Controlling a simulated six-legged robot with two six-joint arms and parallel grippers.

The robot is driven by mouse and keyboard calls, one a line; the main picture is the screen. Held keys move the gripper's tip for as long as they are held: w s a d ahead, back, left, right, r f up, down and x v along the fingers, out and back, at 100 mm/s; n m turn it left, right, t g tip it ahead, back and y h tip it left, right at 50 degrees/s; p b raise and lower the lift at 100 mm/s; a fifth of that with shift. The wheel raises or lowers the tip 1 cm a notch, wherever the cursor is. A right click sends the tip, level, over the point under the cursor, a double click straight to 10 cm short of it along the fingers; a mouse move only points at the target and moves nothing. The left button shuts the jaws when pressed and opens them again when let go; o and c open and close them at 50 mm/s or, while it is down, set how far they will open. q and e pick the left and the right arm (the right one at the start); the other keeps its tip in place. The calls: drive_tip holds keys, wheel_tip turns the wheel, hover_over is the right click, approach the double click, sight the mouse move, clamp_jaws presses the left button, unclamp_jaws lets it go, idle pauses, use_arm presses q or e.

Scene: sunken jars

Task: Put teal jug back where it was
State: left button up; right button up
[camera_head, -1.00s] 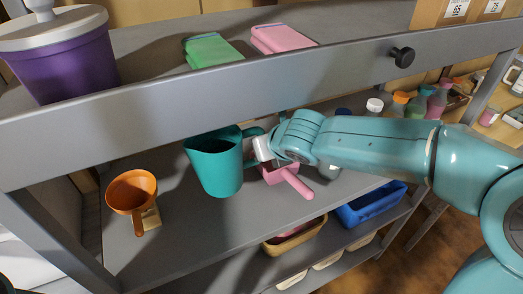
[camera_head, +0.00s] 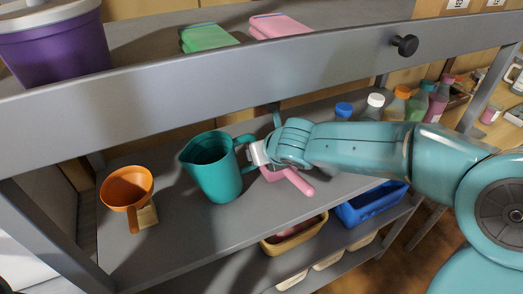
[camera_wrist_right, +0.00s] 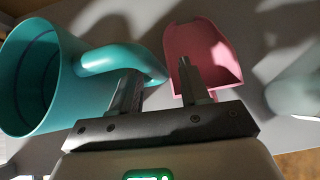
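The teal jug (camera_head: 222,180) stands on the middle shelf, its spout to the left and its handle toward my right gripper (camera_head: 253,153). The jug (camera_wrist_right: 70,85) also shows at the left of the right wrist view, its mouth open and its inside seemingly empty. In that view the fingers of my right gripper (camera_wrist_right: 160,88) are spread apart. The outer bend of the handle lies at the left finger, and a gap shows before the right finger. The jug's base appears to rest on the shelf. My left gripper is not in view.
An orange funnel-shaped cup (camera_head: 128,186) stands left of the jug. A pink scoop (camera_head: 294,180) lies behind my right gripper. Several bottles stand at the shelf's right. The upper shelf's front board (camera_head: 240,90) runs above the jug. Bins (camera_head: 294,240) sit below.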

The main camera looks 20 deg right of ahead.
drive_tip(key=shift+s+r, duration=0.15)
drive_tip(key=p+v, duration=0.2)
drive_tip(key=v, duration=0.5)
drive_tip(key=shift+r, duration=0.3)
drive_tip(key=shift+s+r, duration=0.1)
drive_tip(key=shift+s, duration=0.1)
drive_tip(key=shift+w, duration=0.15)
